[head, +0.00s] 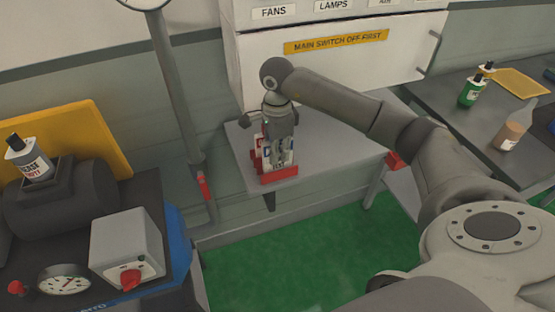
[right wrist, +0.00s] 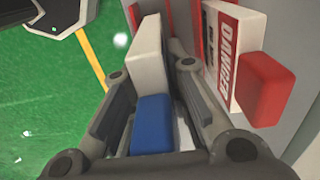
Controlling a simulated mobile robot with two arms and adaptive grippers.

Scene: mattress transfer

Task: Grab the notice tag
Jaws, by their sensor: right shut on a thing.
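The notice tag (right wrist: 153,110) appears as a white block with a blue end in the right wrist view. It sits between the two fingers of my right gripper (right wrist: 155,95), which is shut on it. In the head view my right gripper (head: 279,135) points down over a red holder (head: 279,175) on a small grey shelf. The gripper hides much of what is in the holder. A danger tag (right wrist: 226,55), white with red lettering panel and a red end, stands just right of the gripper in the right wrist view. My left gripper is not in view.
A white cabinet (head: 335,65) with a yellow label stands behind the shelf (head: 240,155). A grey pipe (head: 178,90) runs left of it. A bench (head: 470,112) with bottles is at right, and machinery with a gauge (head: 64,281) is at left. Green floor lies open below.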

